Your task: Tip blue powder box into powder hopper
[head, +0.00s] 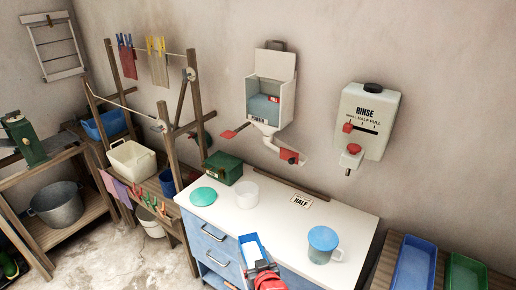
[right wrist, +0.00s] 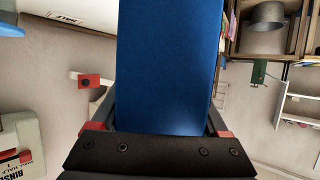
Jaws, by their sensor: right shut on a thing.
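The blue powder box (head: 251,249) is in my right gripper (head: 262,271), low in the head view at the front edge of the white-topped counter. It shows a blue face and some white. In the right wrist view the blue box (right wrist: 170,65) fills the middle between the two fingers of the gripper (right wrist: 160,128). The powder hopper (head: 284,100) is a white box on the wall, with its lid raised and grey-blue and red inside. A spout and red-ended levers are below it. The box is well apart from the hopper. My left gripper is not in view.
The counter (head: 345,208) bears a green box (head: 222,168), a teal lid (head: 203,196), a white tub (head: 246,194), a HALF card (head: 301,200) and a blue-lidded jug (head: 323,244). A RINSE dispenser (head: 367,130) hangs right of the hopper. Blue (head: 413,265) and green trays stand at right.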

